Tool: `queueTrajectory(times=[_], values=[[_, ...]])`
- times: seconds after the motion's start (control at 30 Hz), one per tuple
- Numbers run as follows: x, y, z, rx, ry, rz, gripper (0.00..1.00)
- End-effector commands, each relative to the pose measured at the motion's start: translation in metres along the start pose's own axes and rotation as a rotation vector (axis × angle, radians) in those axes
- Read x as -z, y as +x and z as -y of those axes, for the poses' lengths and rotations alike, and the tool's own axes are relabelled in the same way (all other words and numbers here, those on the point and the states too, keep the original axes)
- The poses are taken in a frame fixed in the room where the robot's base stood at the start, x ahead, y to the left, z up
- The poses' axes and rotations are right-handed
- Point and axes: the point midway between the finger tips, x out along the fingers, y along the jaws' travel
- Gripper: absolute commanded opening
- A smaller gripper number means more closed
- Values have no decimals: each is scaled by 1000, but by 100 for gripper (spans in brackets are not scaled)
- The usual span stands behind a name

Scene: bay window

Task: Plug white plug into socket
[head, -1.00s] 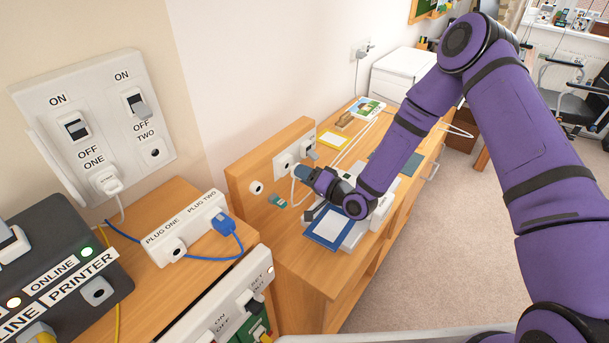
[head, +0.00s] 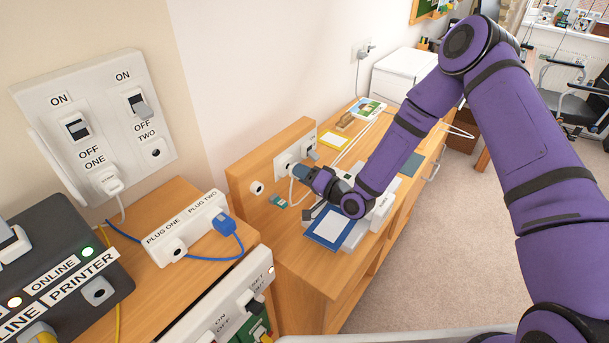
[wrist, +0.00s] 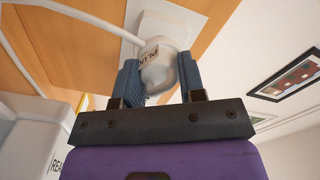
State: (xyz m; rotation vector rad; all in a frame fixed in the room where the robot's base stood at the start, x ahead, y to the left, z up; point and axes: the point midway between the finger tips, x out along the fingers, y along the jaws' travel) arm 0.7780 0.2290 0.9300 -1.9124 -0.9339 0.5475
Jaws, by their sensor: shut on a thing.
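My gripper (head: 305,175) reaches to the socket plate on the wooden back board in the head view. In the wrist view my gripper (wrist: 158,82) has its two blue-grey fingers shut on the white plug (wrist: 158,62), which carries partly hidden lettering. The plug is at the face of the white socket plate (wrist: 196,20); I cannot tell whether it is fully in. In the head view the socket plate (head: 283,163) shows a switch at its right, and the plug is mostly hidden by my fingers. A white cord runs from the plug.
A white device (head: 383,212) and a blue-framed card (head: 328,228) lie below my arm on the wooden desk. A power strip (head: 185,228) with a blue plug (head: 224,225) and a black printer box (head: 50,262) stand at left.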

Motion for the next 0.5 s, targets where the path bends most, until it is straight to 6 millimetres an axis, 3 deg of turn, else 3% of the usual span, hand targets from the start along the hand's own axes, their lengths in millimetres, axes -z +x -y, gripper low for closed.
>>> queueTrajectory(times=[0.5], values=[[0, 11, 0, 0, 0, -1, 9]])
